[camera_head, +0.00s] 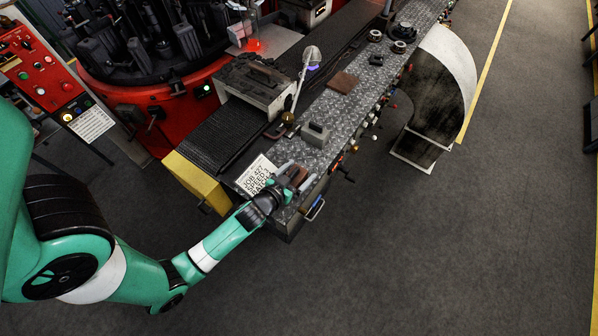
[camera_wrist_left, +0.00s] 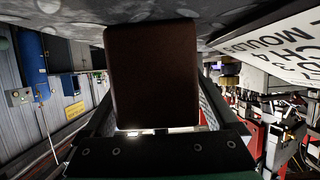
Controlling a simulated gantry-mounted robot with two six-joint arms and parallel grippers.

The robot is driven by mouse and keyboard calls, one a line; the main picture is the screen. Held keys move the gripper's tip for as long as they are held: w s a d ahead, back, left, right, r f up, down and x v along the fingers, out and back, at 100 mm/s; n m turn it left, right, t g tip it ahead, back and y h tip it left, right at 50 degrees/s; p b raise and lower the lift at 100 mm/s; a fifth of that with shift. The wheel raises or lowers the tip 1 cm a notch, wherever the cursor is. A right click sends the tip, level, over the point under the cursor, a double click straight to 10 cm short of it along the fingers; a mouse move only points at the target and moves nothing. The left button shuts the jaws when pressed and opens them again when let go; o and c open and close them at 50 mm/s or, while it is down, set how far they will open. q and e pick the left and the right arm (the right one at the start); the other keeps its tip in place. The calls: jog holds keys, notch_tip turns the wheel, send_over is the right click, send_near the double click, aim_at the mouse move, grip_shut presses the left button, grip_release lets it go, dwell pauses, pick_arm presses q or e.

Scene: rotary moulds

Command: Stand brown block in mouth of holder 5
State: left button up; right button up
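The brown block (camera_head: 297,177) is at the near end of the metal-plated bench, between the fingers of my left gripper (camera_head: 292,178). In the left wrist view the brown block (camera_wrist_left: 152,75) fills the space between the fingers (camera_wrist_left: 155,105), with no clear gap on either side. Its far end is close to the plated surface; I cannot tell whether it touches. A grey block-shaped fixture (camera_head: 315,134) stands on the bench just beyond the gripper. I can read no holder numbers, so I cannot tell which is holder 5. My right gripper is not in view.
A printed card (camera_head: 257,176) lies left of my gripper. A flat brown plate (camera_head: 343,82) lies farther along the bench. A lamp on a stalk (camera_head: 311,57) rises beside it. Knobs and levers (camera_head: 352,147) line the right edge. A red rotary machine (camera_head: 165,110) stands at the back left.

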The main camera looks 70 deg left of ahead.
pick_arm(q)
jog(key=shift+r, duration=0.2)
jog(key=v, duration=1.1)
jog(key=shift+s+d+f+b, duration=0.15)
jog(key=shift+f+b, duration=0.05)
jog(key=shift+b, duration=0.1)
jog(key=shift+s+d+r, duration=0.15)
jog(key=shift+s+r, duration=0.1)
jog(key=shift+s, duration=0.05)
jog(key=shift+w, duration=0.1)
